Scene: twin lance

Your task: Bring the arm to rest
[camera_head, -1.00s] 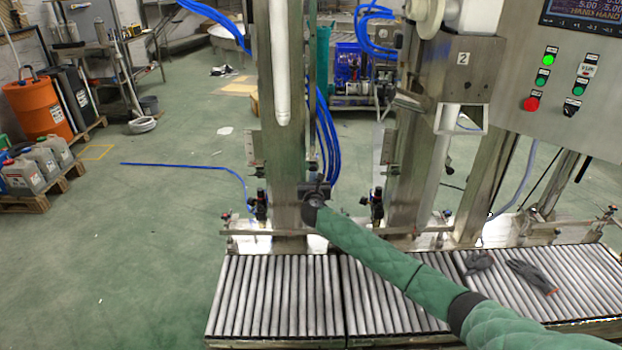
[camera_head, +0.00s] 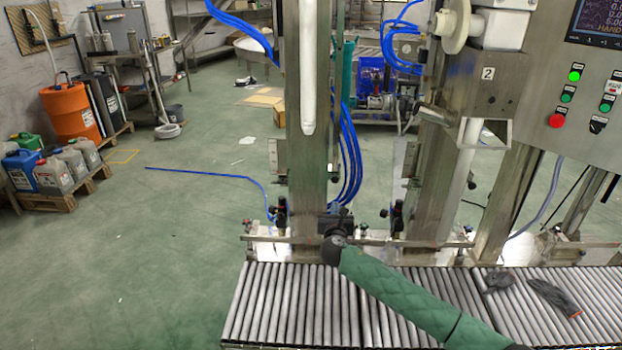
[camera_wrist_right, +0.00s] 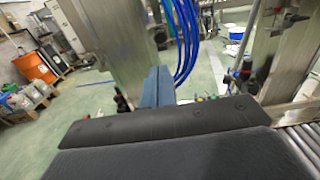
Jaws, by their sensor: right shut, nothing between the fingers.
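My right arm, in a green quilted sleeve, comes in from the lower right in the head view and reaches over the roller conveyor (camera_head: 290,305). Its right gripper (camera_head: 335,216) is at the arm's far end, in front of the steel column (camera_head: 306,120). In the right wrist view the blue-grey fingers (camera_wrist_right: 157,88) are together, with nothing between them. The column stands just beyond the fingers; I cannot tell the exact gap. My left gripper is not in view.
Dark gloves (camera_head: 553,296) lie on the rollers at the right. A control panel (camera_head: 590,100) with lit buttons is at upper right. Blue hoses (camera_head: 349,165) hang beside the column. An orange drum (camera_head: 72,113) and jerrycans (camera_head: 50,172) stand at the left.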

